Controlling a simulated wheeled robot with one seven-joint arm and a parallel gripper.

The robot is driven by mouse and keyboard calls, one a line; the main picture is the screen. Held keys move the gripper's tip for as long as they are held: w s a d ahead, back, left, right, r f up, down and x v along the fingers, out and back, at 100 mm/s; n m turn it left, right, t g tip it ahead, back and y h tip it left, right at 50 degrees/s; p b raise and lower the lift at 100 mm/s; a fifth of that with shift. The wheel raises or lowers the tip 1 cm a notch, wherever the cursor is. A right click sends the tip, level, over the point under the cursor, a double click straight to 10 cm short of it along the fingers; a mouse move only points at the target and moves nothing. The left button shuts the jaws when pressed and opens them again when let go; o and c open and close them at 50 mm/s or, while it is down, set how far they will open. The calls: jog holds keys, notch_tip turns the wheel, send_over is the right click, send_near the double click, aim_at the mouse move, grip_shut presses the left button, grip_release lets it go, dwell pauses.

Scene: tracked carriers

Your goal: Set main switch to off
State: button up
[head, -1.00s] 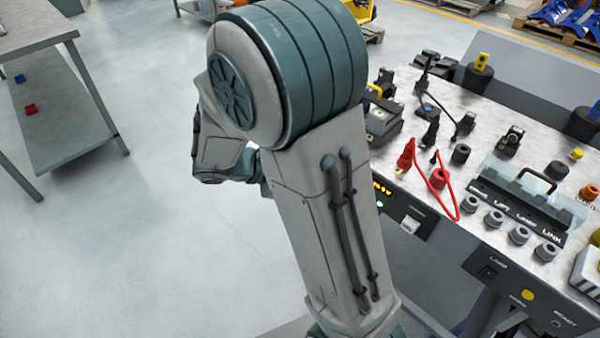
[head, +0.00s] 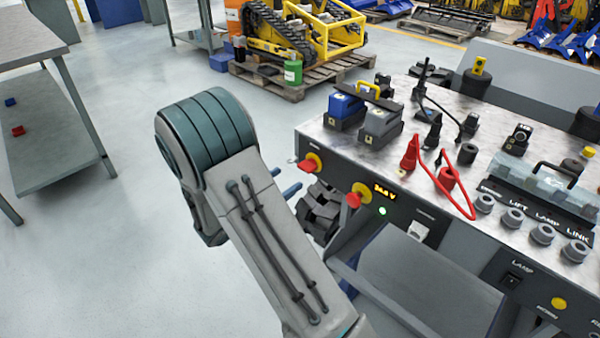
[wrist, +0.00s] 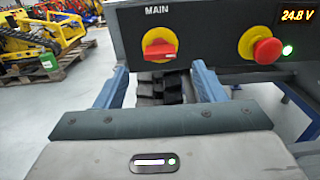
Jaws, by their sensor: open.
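The main switch (head: 311,163) is a red handle on a yellow disc at the left end of the bench's front panel. In the wrist view the switch (wrist: 160,45) sits under the label MAIN, with its handle lying roughly horizontal. My gripper (head: 286,181) is open, its blue fingers pointing toward the panel just below and left of the switch. In the wrist view my gripper (wrist: 160,76) has one finger on each side of the switch, reaching to just below it. Nothing is between the fingers, and they appear apart from the handle.
A red mushroom button (wrist: 266,50) on a yellow disc is right of the switch. A display (wrist: 298,15) reads 24.8 V, and a green lamp (wrist: 287,49) is lit. Battery-like blocks (head: 379,125) and a red cable (head: 455,190) are on the bench top.

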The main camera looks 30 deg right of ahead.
aim_at(303, 168)
jog(key=x, duration=0.6)
jog(key=shift+w+d+b, duration=0.1)
jog(key=shift+d+b, duration=0.25)
jog(key=c, duration=1)
